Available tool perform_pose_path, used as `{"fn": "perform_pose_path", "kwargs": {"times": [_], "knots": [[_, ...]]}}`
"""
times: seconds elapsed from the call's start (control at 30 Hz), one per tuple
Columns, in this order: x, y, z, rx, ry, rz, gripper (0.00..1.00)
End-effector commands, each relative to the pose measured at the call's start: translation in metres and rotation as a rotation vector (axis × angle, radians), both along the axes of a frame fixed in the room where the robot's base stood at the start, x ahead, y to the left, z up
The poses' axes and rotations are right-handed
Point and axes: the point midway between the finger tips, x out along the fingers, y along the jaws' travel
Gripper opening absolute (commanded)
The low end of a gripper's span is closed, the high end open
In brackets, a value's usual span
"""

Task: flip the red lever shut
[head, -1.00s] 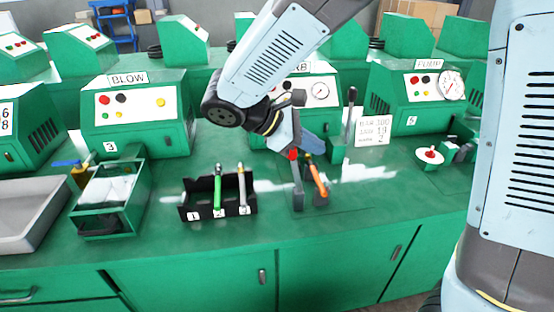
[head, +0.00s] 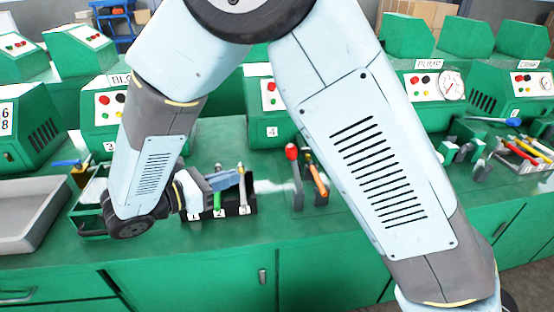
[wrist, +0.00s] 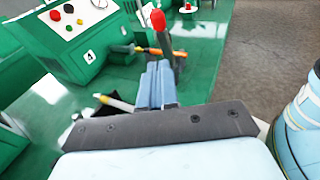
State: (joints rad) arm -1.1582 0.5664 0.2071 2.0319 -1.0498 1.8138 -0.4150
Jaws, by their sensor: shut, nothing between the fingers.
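The red lever (head: 291,152) stands roughly upright on the green bench, a grey arm with a red knob. It also shows in the wrist view (wrist: 157,20), just beyond my fingertips. An orange-handled lever (head: 318,178) leans right beside it and shows in the wrist view too (wrist: 172,52). My gripper (head: 240,175) is shut and empty. It is left of the red lever, in front of the black tool rack, pointing right towards the lever with a gap between. My arm hides part of the bench in the head view.
The black rack (head: 247,205) holds a green-handled tool (head: 218,205) and a pale one (head: 241,188). A green bin (head: 92,192) and a grey tray (head: 35,215) are at left. The bench front right of the rack is clear.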

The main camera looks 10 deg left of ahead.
Motion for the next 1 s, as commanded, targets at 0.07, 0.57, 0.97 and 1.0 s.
{"fn": "perform_pose_path", "kwargs": {"times": [0.07, 0.57, 0.97, 1.0], "knots": [[0.0, 0.0, 0.0, -0.001, -0.001, 0.001, 0.0], [0.016, -0.018, -0.003, 0.0, -0.002, -0.002, 0.0], [0.064, -0.068, -0.013, 0.001, -0.001, -0.003, 0.0], [0.069, -0.073, -0.014, 0.0, -0.001, -0.003, 0.0]]}}
